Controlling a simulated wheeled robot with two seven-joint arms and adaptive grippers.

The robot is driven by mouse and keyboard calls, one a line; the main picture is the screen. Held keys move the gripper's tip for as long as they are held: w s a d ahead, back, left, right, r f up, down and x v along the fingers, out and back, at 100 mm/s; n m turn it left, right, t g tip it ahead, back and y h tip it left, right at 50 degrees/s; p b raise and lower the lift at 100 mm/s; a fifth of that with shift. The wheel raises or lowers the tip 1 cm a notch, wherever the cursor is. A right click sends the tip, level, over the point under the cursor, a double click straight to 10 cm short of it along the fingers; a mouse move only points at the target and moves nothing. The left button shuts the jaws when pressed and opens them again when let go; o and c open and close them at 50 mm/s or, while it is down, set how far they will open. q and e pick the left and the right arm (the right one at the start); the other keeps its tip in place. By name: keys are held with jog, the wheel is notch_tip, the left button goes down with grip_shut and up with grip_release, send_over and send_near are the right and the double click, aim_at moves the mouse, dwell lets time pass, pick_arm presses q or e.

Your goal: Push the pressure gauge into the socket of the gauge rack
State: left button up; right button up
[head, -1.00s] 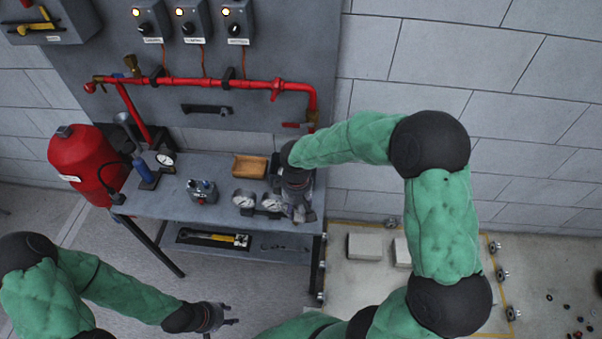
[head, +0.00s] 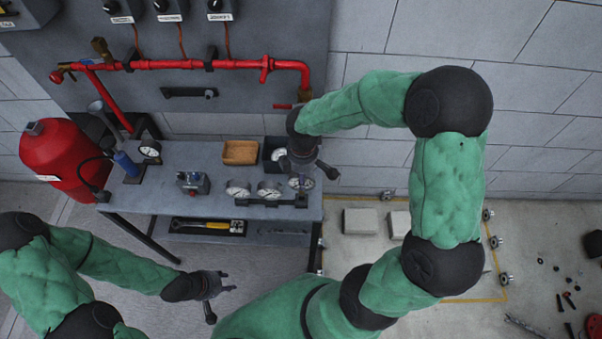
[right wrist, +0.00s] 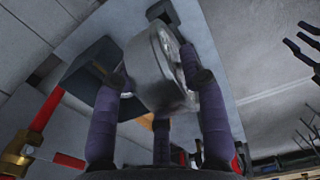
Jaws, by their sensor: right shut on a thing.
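My right gripper (head: 302,178) is shut on a round pressure gauge (head: 300,184) with a white dial. In the right wrist view this gauge (right wrist: 156,72) sits between the dark fingers, its dial turned to the right. In the head view it appears by the right end of the dark gauge rack (head: 252,202). I cannot tell whether it touches the rack, and the socket is not clear to see. Two other gauges, a left one (head: 238,188) and a middle one (head: 268,190), stand at the rack. My left gripper (head: 222,294) is open and empty, in front of the bench.
The bench (head: 160,205) also carries a wooden tray (head: 240,152), a dark bin (head: 270,144) with a white dial in it, a small grey box (head: 193,182) and a blue pump (head: 127,163). A red pipe (head: 180,65) runs along the panel behind. A red tank (head: 60,160) stands left.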

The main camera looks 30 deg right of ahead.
jog(key=shift+w+f+b, duration=0.1)
jog(key=shift+f+b, duration=0.75)
jog(key=shift+f, duration=0.3)
jog(key=shift+f+b, duration=1.05)
jog(key=shift+f, duration=0.4)
jog(key=shift+s+a+f+b, duration=0.1)
jog(key=shift+s+f+b, duration=0.15)
jog(key=shift+f, duration=0.15)
jog(key=shift+s+a+f+b, duration=0.1)
jog(key=shift+f+b, duration=0.15)
jog(key=shift+f, duration=0.1)
grip_shut()
jog(key=shift+d+f, duration=0.1)
jog(key=shift+f, duration=0.35)
jog(key=shift+r, duration=0.1)
jog(key=shift+w+r+p, duration=0.15)
jog(key=shift+r+p, duration=0.2)
jog(key=shift+p, duration=0.05)
jog(key=shift+w+r+p, duration=0.1)
jog(key=shift+r+p, duration=0.3)
jog(key=shift+r, duration=0.15)
